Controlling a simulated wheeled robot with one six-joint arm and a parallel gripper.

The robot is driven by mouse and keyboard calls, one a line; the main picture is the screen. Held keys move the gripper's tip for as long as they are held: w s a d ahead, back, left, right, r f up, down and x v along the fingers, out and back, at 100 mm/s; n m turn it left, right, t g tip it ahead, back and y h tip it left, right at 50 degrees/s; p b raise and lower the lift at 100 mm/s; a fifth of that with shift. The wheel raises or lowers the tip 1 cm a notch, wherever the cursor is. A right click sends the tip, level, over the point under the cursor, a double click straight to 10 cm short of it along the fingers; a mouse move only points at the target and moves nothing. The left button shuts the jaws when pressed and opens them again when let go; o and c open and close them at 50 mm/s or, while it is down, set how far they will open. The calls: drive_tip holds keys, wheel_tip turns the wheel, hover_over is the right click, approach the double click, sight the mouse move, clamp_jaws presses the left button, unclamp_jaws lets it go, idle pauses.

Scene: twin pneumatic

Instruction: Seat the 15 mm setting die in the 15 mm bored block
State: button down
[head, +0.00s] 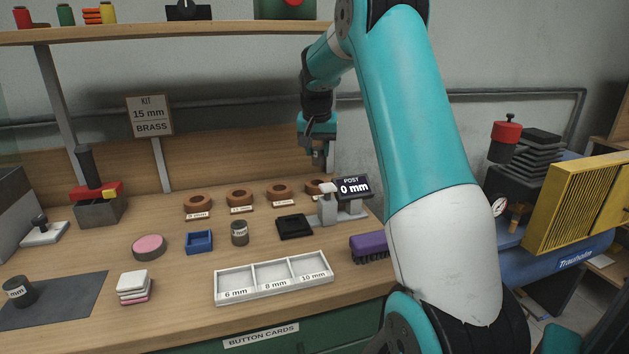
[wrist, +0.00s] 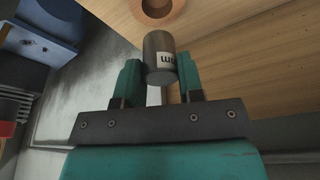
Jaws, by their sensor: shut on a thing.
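My gripper (head: 318,158) is raised over the back right of the bench. In the wrist view my gripper (wrist: 160,85) is shut on a dark grey cylindrical die (wrist: 158,45); its white label shows "mm" but the number cannot be read. Several brown round bored blocks stand in a row with small unreadable labels: the left one (head: 198,203), the second (head: 239,196), the third (head: 279,190) and the right one (head: 314,186), partly hidden by the post display. In the wrist view a bored block (wrist: 158,10) lies beyond the die, apart from it and cut by the frame edge.
A post gauge (head: 328,205) reading 0 mm stands close to the right block. Other grey dies stand mid-bench (head: 240,234) and on the dark mat (head: 20,291). A white sorting tray (head: 273,281), blue tray (head: 199,241), black pad (head: 294,227) and purple brush (head: 369,245) lie nearer. A sign (head: 150,115) reads "KIT 15 mm BRASS".

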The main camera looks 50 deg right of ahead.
drive_tip(key=f, duration=0.7)
drive_tip(key=shift+s+a+f, duration=0.15)
drive_tip(key=shift+a+f, duration=0.05)
drive_tip(key=shift+f, duration=0.05)
drive_tip(key=c, duration=0.9)
unclamp_jaws()
drive_tip(key=shift+f, duration=0.1)
drive_tip(key=shift+o, duration=0.8)
drive_tip(key=shift+d+r, duration=0.1)
drive_tip(key=shift+r, duration=0.15)
